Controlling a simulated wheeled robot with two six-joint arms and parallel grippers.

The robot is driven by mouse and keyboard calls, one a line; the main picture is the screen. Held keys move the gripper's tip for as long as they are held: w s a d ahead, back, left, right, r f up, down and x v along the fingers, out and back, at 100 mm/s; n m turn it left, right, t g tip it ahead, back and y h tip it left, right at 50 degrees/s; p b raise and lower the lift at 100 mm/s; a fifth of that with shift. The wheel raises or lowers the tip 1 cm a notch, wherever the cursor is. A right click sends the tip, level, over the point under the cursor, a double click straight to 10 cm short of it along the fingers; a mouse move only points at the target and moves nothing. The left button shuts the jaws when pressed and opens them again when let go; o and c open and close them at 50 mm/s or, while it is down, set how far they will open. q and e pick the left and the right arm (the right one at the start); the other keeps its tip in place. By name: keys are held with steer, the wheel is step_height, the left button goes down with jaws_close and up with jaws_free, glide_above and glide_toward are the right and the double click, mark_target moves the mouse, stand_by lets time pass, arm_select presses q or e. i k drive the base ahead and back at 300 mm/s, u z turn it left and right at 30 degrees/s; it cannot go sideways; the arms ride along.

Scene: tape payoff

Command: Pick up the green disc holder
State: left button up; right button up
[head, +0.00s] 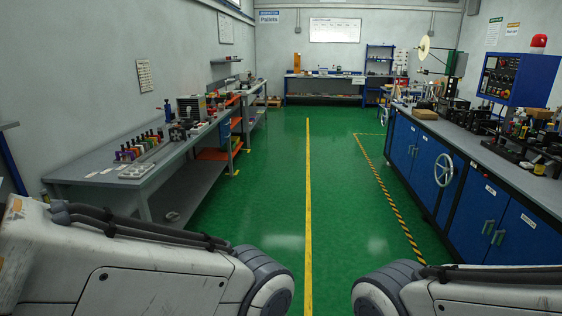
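A pale round disc (424,48) stands upright on a thin arm above the right-hand bench, toward its far end. A dark green upright part (456,64) stands just right of it. They are far off and small, and I cannot tell for sure which part is the green disc holder. Only links of my two arms show at the bottom of the head view. Neither gripper is in view, so I cannot see what either one holds.
A long grey bench (95,173) with small coloured items runs along the left wall. Blue cabinets (505,235) with a handwheel (443,170) line the right. Another bench (325,76) stands at the back. The green floor between, with a yellow line (308,190), is clear.

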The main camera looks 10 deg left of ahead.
mark_target(143, 140)
steer(key=u, duration=0.1)
steer(key=i, duration=1.95)
steer(key=u, duration=0.45)
steer(key=i, duration=2)
steer(key=u, duration=0.65)
steer(key=i, duration=1.6)
steer(key=u, duration=0.25)
